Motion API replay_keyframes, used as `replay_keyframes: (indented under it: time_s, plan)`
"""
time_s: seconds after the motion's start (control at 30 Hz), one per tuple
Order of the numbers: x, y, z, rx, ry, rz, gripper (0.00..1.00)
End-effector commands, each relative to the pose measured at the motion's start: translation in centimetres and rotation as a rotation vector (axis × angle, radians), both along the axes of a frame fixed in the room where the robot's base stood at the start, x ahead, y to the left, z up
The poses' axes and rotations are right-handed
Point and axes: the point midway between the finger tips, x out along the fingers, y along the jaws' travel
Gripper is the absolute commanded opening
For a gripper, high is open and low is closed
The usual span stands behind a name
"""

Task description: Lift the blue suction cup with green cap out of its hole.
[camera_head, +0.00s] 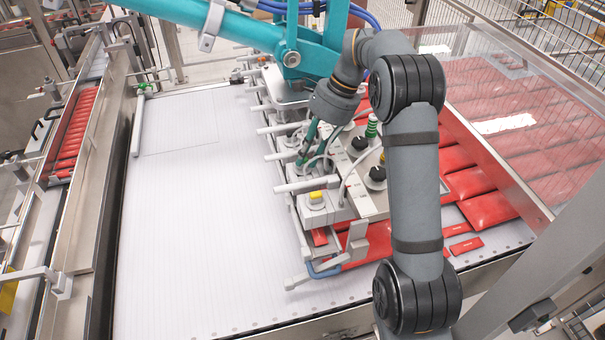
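A small green-topped piece (371,126) stands upright on the grey picker plate, right of my gripper. It is too small to tell whether it is the blue suction cup with green cap, and no blue cup body can be made out. My gripper (311,155) hangs from the dark wrist and points down over the left part of the plate. Its thin teal fingers reach down among the grey blocks and pale hoses. The fingertips are small and partly lost in the clutter, so I cannot tell whether they are apart or hold anything.
Black round cups (376,174) stand on the picker plate (371,206). A yellow-capped block (316,198) is at its front left. My arm covers the right side. Red packs (490,208) lie beyond it. The white belt (200,220) is bare on the left. A teal machine arm (240,30) crosses above.

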Motion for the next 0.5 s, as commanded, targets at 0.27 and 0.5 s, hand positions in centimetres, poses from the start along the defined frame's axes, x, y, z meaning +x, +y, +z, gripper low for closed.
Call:
replay_keyframes:
  time_s: [0.27, 0.5]
  plan:
    - [0.09, -0.06, -0.01, 0.000, -0.002, -0.001, 0.02]
    - [0.15, -0.04, 0.41, 0.000, -0.004, -0.001, 0.02]
